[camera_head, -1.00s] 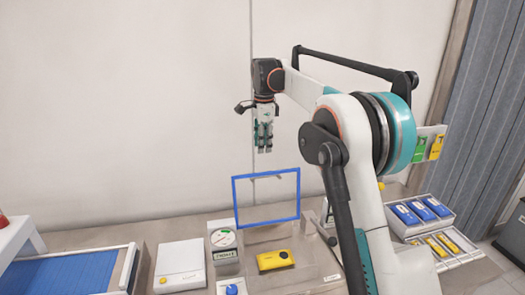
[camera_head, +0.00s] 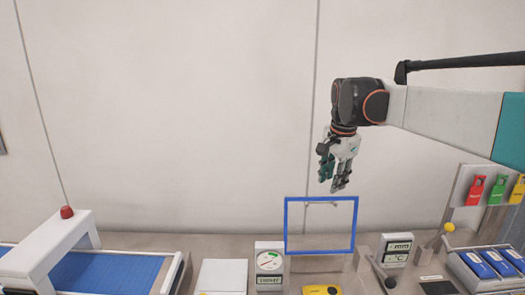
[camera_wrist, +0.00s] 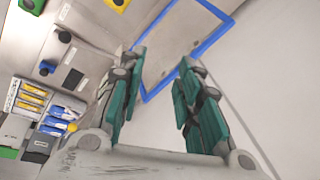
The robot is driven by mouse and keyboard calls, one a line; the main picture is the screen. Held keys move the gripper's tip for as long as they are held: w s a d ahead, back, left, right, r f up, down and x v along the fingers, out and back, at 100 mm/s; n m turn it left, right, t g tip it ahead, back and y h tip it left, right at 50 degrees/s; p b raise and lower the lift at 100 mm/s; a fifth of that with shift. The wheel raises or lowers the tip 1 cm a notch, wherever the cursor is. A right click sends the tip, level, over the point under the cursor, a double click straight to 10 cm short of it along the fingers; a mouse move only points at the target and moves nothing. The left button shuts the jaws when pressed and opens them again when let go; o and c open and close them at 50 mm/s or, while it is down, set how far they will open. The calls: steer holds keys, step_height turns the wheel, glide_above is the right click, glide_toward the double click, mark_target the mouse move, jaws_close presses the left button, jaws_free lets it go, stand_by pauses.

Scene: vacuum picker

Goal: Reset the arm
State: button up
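My gripper (camera_head: 335,188) hangs in the air above and behind the work counter, pointing downward. Its teal fingers stand apart with nothing between them. In the wrist view the gripper (camera_wrist: 160,58) shows the same gap, and past the fingertips is a blue square frame (camera_wrist: 152,96). In the head view this blue frame (camera_head: 320,198) stands upright on the counter just below my gripper, apart from it. My arm reaches in from the right edge of the head view.
A yellow device (camera_head: 322,290) lies before the frame, with a dial gauge (camera_head: 269,262) to its left. A blue conveyor (camera_head: 110,275) is at the left. A small display (camera_head: 397,247), a yellow-knobbed lever (camera_head: 447,228), blue boxes (camera_head: 483,266) and coloured tags (camera_head: 476,190) are at the right.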

steer(key=s+f+n+t+b, duration=0.1)
steer(key=s+f+n+b, duration=0.2)
steer(key=s+f, duration=0.4)
steer(key=s+f+n+t+b, duration=0.1)
steer(key=s+f+n+b, duration=0.2)
steer(key=s, duration=1.1)
steer(key=s+f+n+t+b, duration=0.2)
steer(key=s+f+n, duration=0.4)
steer(key=s+f, duration=0.4)
steer(key=shift+s+f+b, duration=0.4)
steer(key=shift+f+b, duration=0.15)
steer(key=shift+f, duration=0.4)
